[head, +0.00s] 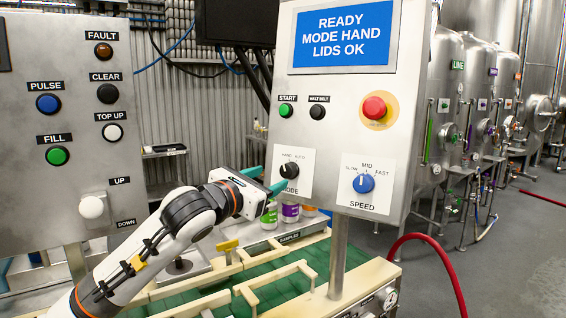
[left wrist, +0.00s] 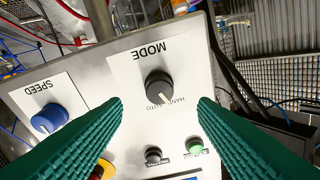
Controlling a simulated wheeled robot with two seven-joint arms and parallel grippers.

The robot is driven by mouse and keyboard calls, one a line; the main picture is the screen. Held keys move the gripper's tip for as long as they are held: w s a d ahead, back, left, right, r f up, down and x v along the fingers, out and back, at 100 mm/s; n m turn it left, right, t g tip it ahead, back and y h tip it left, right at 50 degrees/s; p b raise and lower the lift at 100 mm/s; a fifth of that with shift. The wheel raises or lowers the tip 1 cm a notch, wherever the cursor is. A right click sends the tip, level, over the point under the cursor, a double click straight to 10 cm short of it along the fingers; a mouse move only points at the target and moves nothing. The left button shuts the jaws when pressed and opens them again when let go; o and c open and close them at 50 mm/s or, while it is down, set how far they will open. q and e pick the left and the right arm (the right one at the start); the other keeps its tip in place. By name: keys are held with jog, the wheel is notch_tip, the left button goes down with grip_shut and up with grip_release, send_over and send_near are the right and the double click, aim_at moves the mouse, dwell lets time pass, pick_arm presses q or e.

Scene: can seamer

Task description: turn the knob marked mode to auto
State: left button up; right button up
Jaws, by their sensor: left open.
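The black mode knob (head: 289,171) sits on a white plate on the right-hand steel panel, with HAND and AUTO printed above it. The panel's screen (head: 344,37) reads READY, MODE HAND, LIDS OK. In the left wrist view the mode knob (left wrist: 158,87) appears upside down, its white pointer mark near the lettering. My left gripper (head: 265,180) is open, its green fingers pointing at the knob. In the left wrist view the fingertips (left wrist: 160,102) stand apart to either side of the knob, seemingly not touching it.
The blue speed knob (head: 363,183) is right of the mode knob. The green start button (head: 285,111), black button (head: 317,112) and red stop button (head: 374,108) are above. A second panel (head: 75,130) stands at left. A green conveyor (head: 285,283) with cream rails lies below.

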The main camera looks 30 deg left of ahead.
aim_at(286, 172)
pick_arm(q)
jog(key=w+p, duration=0.2)
jog(key=w, duration=0.3)
jog(key=shift+w+r, duration=0.15)
jog(key=shift+w, duration=0.2)
jog(key=shift+w+f+p, duration=0.2)
jog(key=shift+w+p, duration=0.1)
jog(key=shift+w, duration=0.1)
pick_arm(e)
notch_tip(286, 172, up, 3)
jog(key=shift+r, duration=0.2)
